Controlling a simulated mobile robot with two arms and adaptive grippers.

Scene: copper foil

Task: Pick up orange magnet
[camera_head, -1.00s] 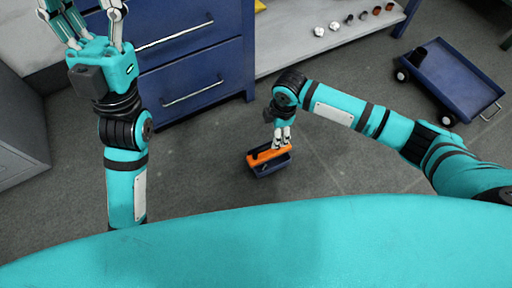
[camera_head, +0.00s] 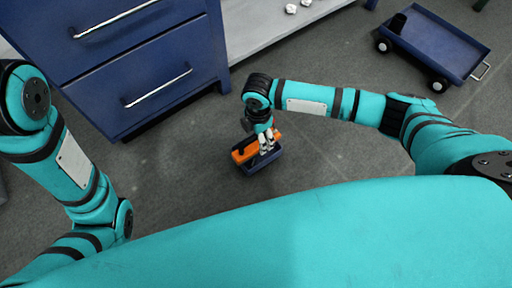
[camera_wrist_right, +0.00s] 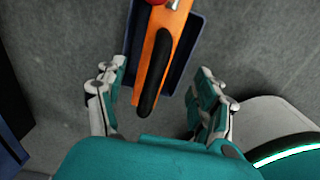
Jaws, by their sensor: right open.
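The orange magnet (camera_head: 243,154), an elongated orange body with a black grip, lies in a small dark blue tray (camera_head: 265,164) on the floor. In the right wrist view the orange magnet (camera_wrist_right: 167,22) points up the picture, its black grip toward me. My right gripper (camera_head: 267,148) is over the tray, in front of part of the magnet. In the wrist view my right gripper (camera_wrist_right: 155,88) is open and empty, with one finger on each side of the black grip and clear of it. My left gripper is out of view; only my left arm shows.
A blue drawer cabinet (camera_head: 150,60) with metal handles stands at upper left. A pale low shelf (camera_head: 260,35) with small white pieces is beside it. A blue cart (camera_head: 438,45) holding a dark cup stands at upper right. Grey floor around the tray is clear.

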